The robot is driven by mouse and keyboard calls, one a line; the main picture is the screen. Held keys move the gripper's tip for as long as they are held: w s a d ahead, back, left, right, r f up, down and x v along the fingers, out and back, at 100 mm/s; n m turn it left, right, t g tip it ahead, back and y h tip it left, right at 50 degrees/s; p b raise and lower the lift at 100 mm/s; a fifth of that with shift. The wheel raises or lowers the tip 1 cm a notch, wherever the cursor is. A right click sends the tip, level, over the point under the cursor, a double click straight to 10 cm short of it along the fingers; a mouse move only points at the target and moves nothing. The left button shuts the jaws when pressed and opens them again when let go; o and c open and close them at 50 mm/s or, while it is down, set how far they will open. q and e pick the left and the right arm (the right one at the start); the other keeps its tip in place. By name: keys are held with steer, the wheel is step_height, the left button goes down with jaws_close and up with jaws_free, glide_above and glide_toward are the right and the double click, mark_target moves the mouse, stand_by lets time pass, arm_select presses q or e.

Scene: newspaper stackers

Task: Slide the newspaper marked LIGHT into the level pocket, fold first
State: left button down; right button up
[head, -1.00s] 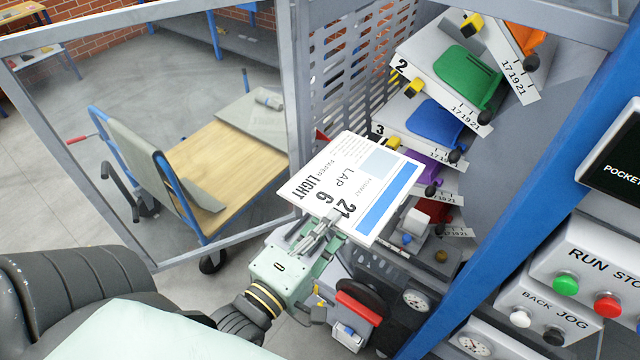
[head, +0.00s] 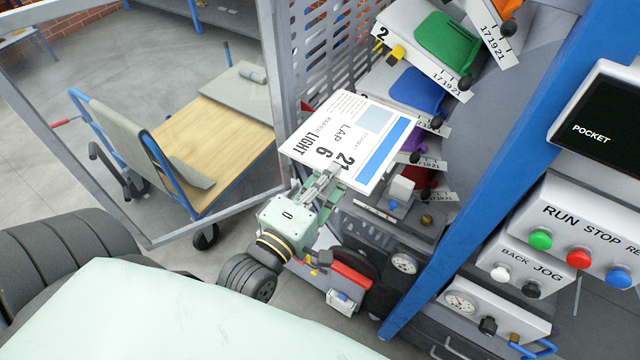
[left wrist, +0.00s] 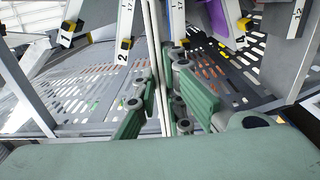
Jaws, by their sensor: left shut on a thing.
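The newspaper marked LIGHT (head: 350,140) is a flat white sheet with a blue band and the print LAP, 6 and 21. My left gripper (head: 322,186) is shut on its near edge and holds it in the air in front of the pockets. In the left wrist view the newspaper (left wrist: 158,60) shows edge-on between the fingers. The fan of pockets is at the upper right; pocket 2 (head: 408,48) is tilted and has a green piece (head: 445,42). The newspaper overlaps lower pockets, with blue (head: 415,90) and purple pieces. I cannot tell whether it touches one. My right gripper is out of view.
A perforated guard panel (head: 320,45) stands left of the pockets. A blue post (head: 485,170) and a control box (head: 570,235) with buttons are on the right. An open framed door and a cart (head: 215,150) are at left.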

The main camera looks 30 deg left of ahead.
mark_target(386, 109)
arm_select(q)
steer(key=w, duration=0.8)
steer(key=w+b, duration=0.1)
steer(key=w, duration=1.5)
steer(key=shift+w+d, duration=0.25)
steer(key=shift+d, duration=0.05)
steer(key=shift+w+b, duration=0.45)
steer(key=shift+w, duration=0.25)
steer(key=shift+s+f, duration=0.1)
steer(key=shift+f, duration=0.5)
steer(key=shift+f+b, duration=0.2)
steer(key=shift+b, duration=0.15)
steer(key=shift+s+d+p, duration=0.1)
steer(key=shift+d+p, duration=0.2)
steer(key=shift+d, duration=0.5)
steer(key=c, duration=1.8)
jaws_free()
steer(key=shift+o, duration=0.2)
